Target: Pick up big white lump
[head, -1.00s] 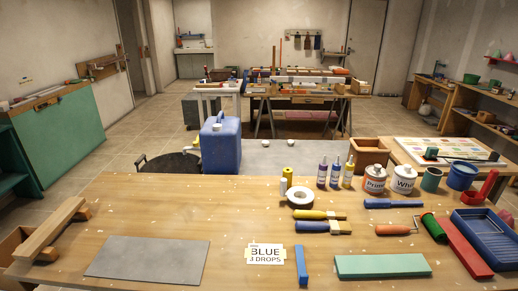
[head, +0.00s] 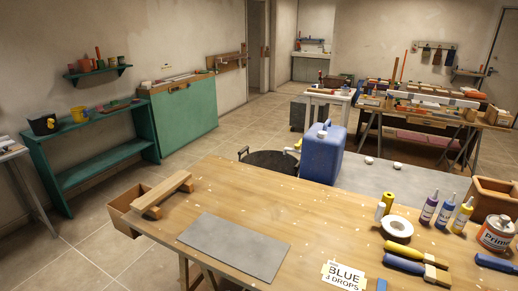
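Two small white lumps lie on the pale grey surface behind the workbench, one at the left (head: 369,160) and one at the right (head: 397,166). They stand apart and look similar in size, so I cannot tell whether either is the big white lump. Neither of my grippers shows in the view.
Open floor lies left, before the green shelf (head: 95,150).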

